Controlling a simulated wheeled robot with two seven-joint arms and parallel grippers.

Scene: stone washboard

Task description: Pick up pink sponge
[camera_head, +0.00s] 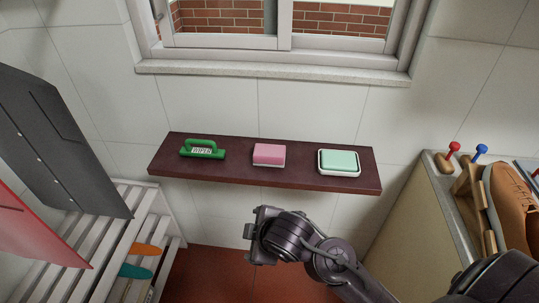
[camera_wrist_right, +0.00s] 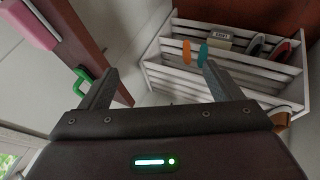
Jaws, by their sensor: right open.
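The pink sponge (camera_head: 269,154) lies on a dark red-brown wall shelf (camera_head: 228,173), between a green-handled wiper (camera_head: 203,149) and a pale green block in a white dish (camera_head: 339,162). My right gripper (camera_head: 252,232) is below and in front of the shelf, apart from the sponge. In the right wrist view its fingers (camera_wrist_right: 160,84) are spread with nothing between them. That view also shows the sponge (camera_wrist_right: 32,24) at the upper left, cut off by the frame edge, outside the fingers. My left gripper is not seen.
A white slatted rack (camera_head: 90,250) holding orange and teal items stands at the lower left. A cabinet (camera_head: 425,215) with a brown shoe (camera_head: 508,198) is at the right. A window sill (camera_head: 270,73) runs above the shelf. The space between the gripper and shelf looks clear.

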